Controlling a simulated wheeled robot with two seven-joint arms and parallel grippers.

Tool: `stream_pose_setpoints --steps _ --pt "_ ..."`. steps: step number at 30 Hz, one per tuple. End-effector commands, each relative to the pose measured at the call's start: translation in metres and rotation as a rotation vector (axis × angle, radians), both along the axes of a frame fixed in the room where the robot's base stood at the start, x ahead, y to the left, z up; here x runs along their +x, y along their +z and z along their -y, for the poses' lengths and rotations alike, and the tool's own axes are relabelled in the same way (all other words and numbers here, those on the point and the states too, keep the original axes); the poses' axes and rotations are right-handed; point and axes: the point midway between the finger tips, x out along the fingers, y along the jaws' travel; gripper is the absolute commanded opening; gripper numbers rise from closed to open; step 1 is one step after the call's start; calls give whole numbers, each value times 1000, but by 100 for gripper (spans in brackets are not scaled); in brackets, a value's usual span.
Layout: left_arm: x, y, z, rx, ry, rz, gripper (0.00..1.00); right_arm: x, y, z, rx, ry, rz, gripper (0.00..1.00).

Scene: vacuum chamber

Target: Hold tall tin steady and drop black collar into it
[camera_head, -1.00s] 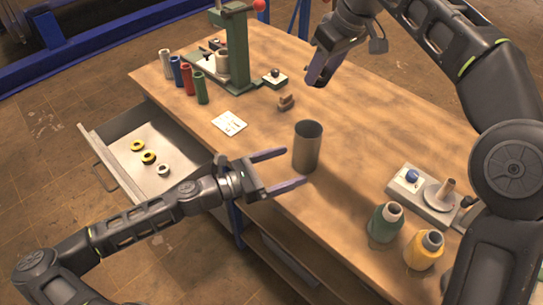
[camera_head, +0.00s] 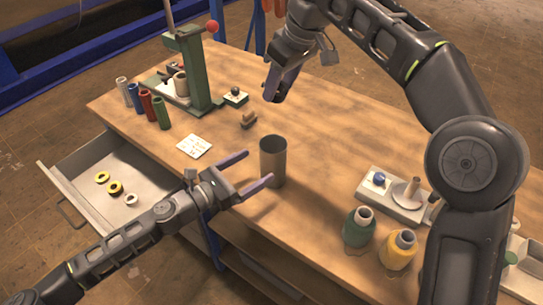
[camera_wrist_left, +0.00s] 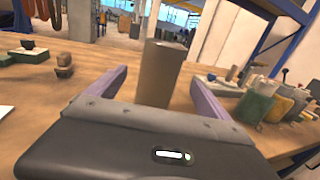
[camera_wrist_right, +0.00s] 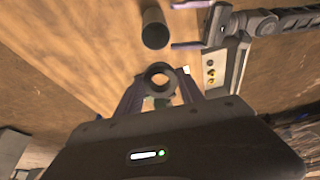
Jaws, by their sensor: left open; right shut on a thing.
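The tall tin (camera_head: 272,162) is a grey, open-topped cylinder standing upright on the wooden bench near its front edge. My left gripper (camera_head: 258,167) is open beside it, fingers level and pointing at it; in the left wrist view the tin (camera_wrist_left: 160,75) stands between and just beyond the fingertips, with no clear contact. My right gripper (camera_head: 276,92) is behind and above the tin, pointing down. In the right wrist view it is shut on the black collar (camera_wrist_right: 160,79), a dark ring with an open hole. The collar is hardly visible in the head view.
A brown block (camera_head: 248,120) and a white card (camera_head: 194,146) lie left of the tin. A green press (camera_head: 196,70) and several coloured tubes stand at the back left. An open drawer (camera_head: 85,165) holds rings. Green (camera_head: 358,228) and yellow (camera_head: 398,250) bottles stand at right.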

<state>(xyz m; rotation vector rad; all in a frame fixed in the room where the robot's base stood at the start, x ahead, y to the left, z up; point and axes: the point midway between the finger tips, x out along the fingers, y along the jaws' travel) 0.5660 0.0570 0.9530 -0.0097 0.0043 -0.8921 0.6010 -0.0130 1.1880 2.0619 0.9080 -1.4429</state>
Motion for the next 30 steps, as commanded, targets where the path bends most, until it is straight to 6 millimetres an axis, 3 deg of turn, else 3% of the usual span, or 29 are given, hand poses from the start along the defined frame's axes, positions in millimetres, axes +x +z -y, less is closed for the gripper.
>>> stream_pose_setpoints --steps 6,12,25,30 --pt "26 0 34 0 -3 1 91 0 1 0 1 0 1 0" --pt "44 0 56 1 -2 1 91 0 1 0 1 0 1 0" --pt "51 0 63 0 0 0 91 0 1 0 1 0 1 0" --pt "50 0 63 0 0 0 78 0 1 0 1 0 1 0"
